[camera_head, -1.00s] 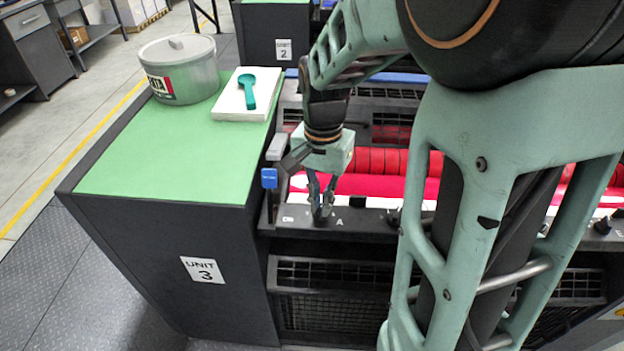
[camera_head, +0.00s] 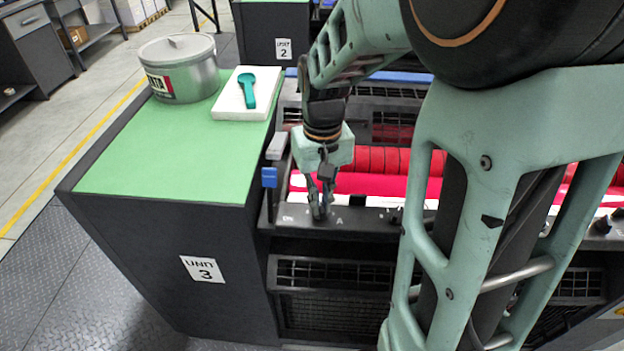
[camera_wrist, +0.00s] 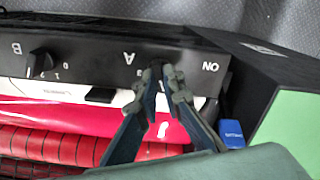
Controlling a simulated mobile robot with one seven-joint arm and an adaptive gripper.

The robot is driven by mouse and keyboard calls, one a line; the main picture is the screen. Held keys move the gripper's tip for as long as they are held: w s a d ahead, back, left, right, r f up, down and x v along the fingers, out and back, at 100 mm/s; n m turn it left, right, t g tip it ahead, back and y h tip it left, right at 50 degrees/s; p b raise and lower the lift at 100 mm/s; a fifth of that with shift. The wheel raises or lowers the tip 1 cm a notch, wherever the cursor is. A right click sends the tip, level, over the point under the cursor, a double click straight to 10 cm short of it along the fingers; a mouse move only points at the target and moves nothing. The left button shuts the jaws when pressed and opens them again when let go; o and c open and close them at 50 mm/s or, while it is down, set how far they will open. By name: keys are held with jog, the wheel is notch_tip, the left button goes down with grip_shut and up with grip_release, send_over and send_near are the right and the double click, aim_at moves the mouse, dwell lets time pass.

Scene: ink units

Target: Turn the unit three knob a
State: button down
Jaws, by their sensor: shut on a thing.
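My gripper (camera_head: 320,212) reaches down to the dark control panel (camera_head: 375,222) on the front of unit three, just left of the letter A. In the wrist view my gripper (camera_wrist: 158,75) has its fingertips close together on the panel beside the letter A (camera_wrist: 128,58). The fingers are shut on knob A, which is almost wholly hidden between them. Its pointer and scale cannot be read. The unit three label (camera_head: 203,269) is on the dark side cabinet below.
Knob B (camera_wrist: 40,63) stands up from the same panel. A blue part (camera_wrist: 231,133) sits near the panel's end. Red rollers (camera_head: 385,160) lie behind it. The green cabinet top (camera_head: 160,165) carries a grey pot (camera_head: 190,80) and a teal scoop (camera_head: 247,92) on a white block.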

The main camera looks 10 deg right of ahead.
jog(key=shift+n, duration=0.3)
jog(key=c, duration=2.1)
grip_release()
notch_tip(320, 180, up, 12)
jog(key=shift+r, duration=0.1)
